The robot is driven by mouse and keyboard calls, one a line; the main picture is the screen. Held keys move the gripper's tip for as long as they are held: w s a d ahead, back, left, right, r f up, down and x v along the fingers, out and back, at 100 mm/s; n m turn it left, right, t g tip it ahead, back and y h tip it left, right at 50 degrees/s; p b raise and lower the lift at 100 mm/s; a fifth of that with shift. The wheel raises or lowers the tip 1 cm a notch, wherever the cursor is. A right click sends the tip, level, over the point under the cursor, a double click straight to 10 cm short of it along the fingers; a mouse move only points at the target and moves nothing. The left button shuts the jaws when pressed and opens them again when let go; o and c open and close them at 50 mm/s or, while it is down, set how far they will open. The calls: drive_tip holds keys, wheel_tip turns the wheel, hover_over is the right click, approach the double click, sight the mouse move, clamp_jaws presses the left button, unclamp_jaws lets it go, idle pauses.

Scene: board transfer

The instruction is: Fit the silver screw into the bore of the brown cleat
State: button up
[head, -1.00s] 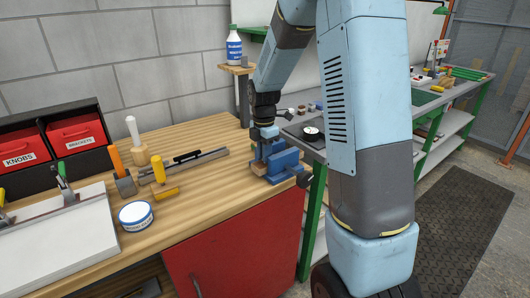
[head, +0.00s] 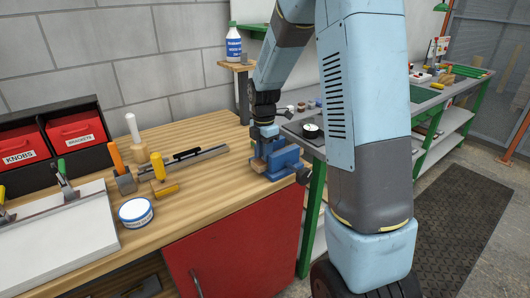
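My gripper (head: 267,143) points down at the blue vise (head: 284,160) on the right end of the wooden workbench. Its fingertips are small and dark against the vise, so I cannot tell whether they are open or shut. A small brown piece, perhaps the brown cleat (head: 257,166), shows at the left side of the vise, just below the gripper. Its bore cannot be made out. I cannot make out the silver screw; it may be hidden at the gripper or too small to see.
The workbench (head: 215,180) is clear in front of the vise. A white-and-blue tin (head: 136,213), a yellow-handled tool (head: 158,166) and a metal rail (head: 190,160) lie to the left. Red bins (head: 76,137) stand behind. A grey bench (head: 440,97) runs off to the right.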

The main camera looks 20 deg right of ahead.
wheel_tip(320, 180, up, 14)
drive_tip(key=shift+w+f, duration=0.15)
drive_tip(key=shift+w, duration=0.05)
idle(0.5)
drive_tip(key=s+r+m+t, duration=0.3)
drive_tip(key=s+m, duration=0.7)
drive_tip(key=s, duration=0.4)
drive_tip(key=s+r+m+t, duration=0.2)
drive_tip(key=s+r+m, duration=0.2)
drive_tip(key=s+m, duration=0.7)
drive_tip(key=s, duration=0.3)
drive_tip(key=shift+s+r+m+t, duration=0.2)
drive_tip(key=shift+r+m+t, duration=0.1)
drive_tip(key=shift+t, duration=0.1)
drive_tip(key=shift+d, duration=0.1)
drive_tip(key=shift+c, duration=0.4)
drive_tip(key=shift+d, duration=0.1)
